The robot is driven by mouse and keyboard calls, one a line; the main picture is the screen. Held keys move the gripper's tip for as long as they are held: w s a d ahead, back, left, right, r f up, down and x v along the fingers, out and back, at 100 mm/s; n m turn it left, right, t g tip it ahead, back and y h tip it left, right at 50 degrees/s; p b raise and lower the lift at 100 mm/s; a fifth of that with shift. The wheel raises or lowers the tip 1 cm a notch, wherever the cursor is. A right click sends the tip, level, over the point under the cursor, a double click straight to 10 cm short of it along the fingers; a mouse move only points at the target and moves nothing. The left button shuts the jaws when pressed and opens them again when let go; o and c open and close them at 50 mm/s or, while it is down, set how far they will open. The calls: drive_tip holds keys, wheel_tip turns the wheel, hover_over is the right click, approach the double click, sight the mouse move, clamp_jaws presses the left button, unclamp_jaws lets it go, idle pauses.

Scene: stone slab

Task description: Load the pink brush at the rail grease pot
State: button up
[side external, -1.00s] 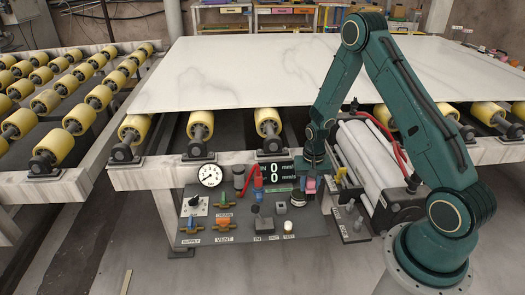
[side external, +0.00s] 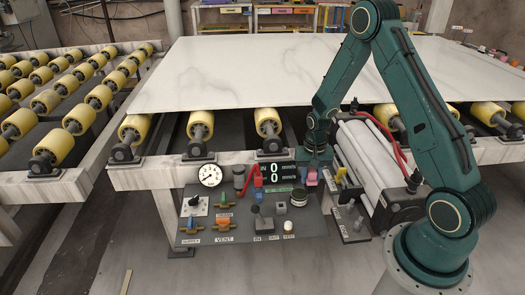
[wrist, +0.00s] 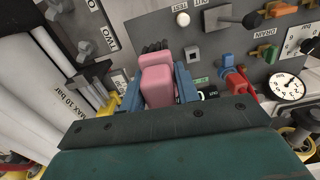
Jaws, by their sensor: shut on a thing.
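My gripper (side external: 312,172) is shut on the pink brush (side external: 312,178) above the right part of the grey control panel. In the wrist view my gripper (wrist: 158,88) has its blue fingers on either side of the pink brush (wrist: 157,80). Dark bristles (wrist: 154,47) show beyond the pink handle. A small round dark pot with a pale rim (side external: 299,198), which looks like the grease pot, sits on the panel just below and left of the brush. The brush appears apart from it. I cannot make out the pot in the wrist view, where the brush and fingers hide part of the panel.
The panel (side external: 255,227) carries a gauge (side external: 209,175), a number display (side external: 276,173), a joystick (side external: 262,222) and valve handles. A red hose and white cylinders (side external: 362,165) stand close on the right. The marble slab (side external: 250,75) lies on rollers behind.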

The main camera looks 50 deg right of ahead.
drive_tip(key=shift+c, duration=1.4)
drive_tip(key=w+d+f, duration=0.8)
drive_tip(key=d, duration=0.1)
drive_tip(key=shift+w+d+f, duration=0.25)
drive_tip(key=shift+w, duration=0.1)
drive_tip(key=shift+f, duration=0.15)
drive_tip(key=shift+f, duration=2.8)
drive_tip(key=shift+s+f, duration=0.1)
drive_tip(key=shift+f, duration=0.6)
drive_tip(key=shift+r, duration=0.1)
wheel_tip(320, 180, up, 7)
idle(0.9)
idle(0.4)
